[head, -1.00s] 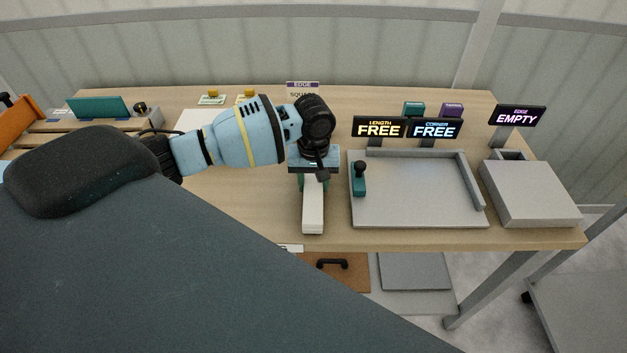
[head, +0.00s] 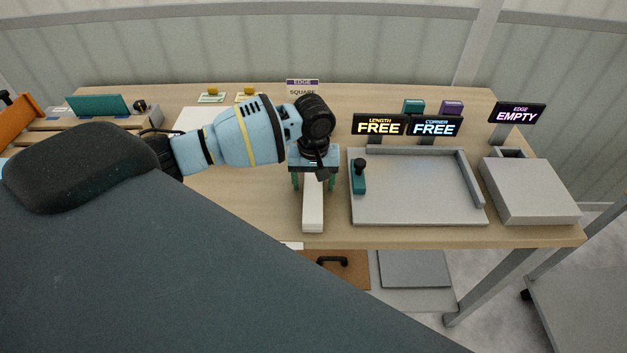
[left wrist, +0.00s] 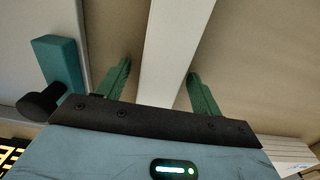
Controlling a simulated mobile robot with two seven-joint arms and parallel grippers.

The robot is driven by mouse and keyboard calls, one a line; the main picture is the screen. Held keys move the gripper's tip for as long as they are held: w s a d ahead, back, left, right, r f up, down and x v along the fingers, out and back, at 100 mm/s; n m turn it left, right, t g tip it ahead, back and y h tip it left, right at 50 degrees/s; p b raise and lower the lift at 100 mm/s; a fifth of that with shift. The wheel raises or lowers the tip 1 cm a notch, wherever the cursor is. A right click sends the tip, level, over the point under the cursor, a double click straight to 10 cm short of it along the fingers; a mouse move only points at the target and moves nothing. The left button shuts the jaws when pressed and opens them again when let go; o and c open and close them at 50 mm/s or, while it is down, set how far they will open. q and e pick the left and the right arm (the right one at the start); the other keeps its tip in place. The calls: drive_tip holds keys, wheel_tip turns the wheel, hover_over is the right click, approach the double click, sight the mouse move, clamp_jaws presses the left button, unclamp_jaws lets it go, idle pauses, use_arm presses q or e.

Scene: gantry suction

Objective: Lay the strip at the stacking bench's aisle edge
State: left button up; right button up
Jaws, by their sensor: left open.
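The white strip (head: 313,209) lies on the wooden bench (head: 390,237), its near end close to the bench's front edge. My left gripper (head: 313,187) is above the strip with its green fingers spread to either side of it. In the left wrist view the strip (left wrist: 175,50) runs between the two open fingers (left wrist: 160,85), with a gap on each side. The far end of the strip is hidden under my gripper. My right gripper is not in view.
A grey tray (head: 415,207) with a teal stop (head: 358,178) stands just right of the strip. A grey block (head: 530,192) stands farther right. Signs reading FREE (head: 380,125) and EMPTY (head: 515,113) stand behind. Bare bench lies left of the strip.

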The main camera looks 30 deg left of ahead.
use_arm(q)
wheel_tip(320, 180, up, 7)
drive_tip(key=shift+r, duration=0.35)
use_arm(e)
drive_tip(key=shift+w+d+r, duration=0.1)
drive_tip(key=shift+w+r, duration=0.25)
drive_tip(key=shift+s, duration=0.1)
